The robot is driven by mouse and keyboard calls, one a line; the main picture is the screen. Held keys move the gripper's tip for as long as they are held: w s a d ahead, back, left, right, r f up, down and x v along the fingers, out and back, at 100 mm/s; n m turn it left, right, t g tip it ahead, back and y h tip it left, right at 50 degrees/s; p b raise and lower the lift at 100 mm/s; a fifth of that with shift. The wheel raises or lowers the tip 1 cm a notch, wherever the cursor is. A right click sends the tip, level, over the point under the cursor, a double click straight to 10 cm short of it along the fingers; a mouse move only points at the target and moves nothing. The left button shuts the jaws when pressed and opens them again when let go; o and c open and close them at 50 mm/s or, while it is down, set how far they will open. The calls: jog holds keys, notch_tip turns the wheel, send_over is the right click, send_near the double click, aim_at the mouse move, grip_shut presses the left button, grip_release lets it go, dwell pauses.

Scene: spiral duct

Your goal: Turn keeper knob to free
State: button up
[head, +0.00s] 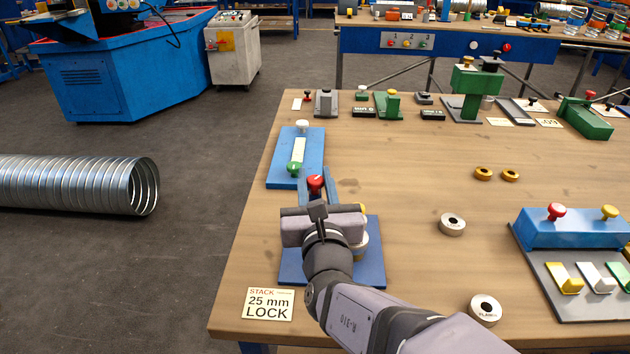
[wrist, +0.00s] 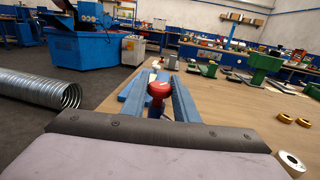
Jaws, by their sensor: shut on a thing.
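A red knob (head: 316,183) with a pale pointer mark on its top stands at the near end of the blue fixture. In the wrist view the red knob (wrist: 159,89) sits between the two long blue fingers. My gripper (head: 316,180) is shut on this knob, one finger on each side. The gripper body and wrist hide most of the blue base plate (head: 374,265) and part of a pale and yellow round piece (head: 360,243) on it. A label reading "STACK 25 mm LOCK" (head: 269,304) lies at the table's near left corner.
Just beyond stands a blue plate (head: 312,141) with a green knob (head: 294,168) and a white knob. A blue block with red and yellow knobs (head: 570,230) stands at the right. Loose rings (head: 452,224) lie between, with clear table around them.

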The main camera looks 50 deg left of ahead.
aim_at(316, 185)
jog(key=o, duration=1)
jog(key=shift+r, duration=0.1)
jog(key=shift+d, duration=0.1)
jog(key=shift+b+v, duration=0.75)
jog(key=shift+v, duration=2.85)
jog(key=shift+o, duration=0.2)
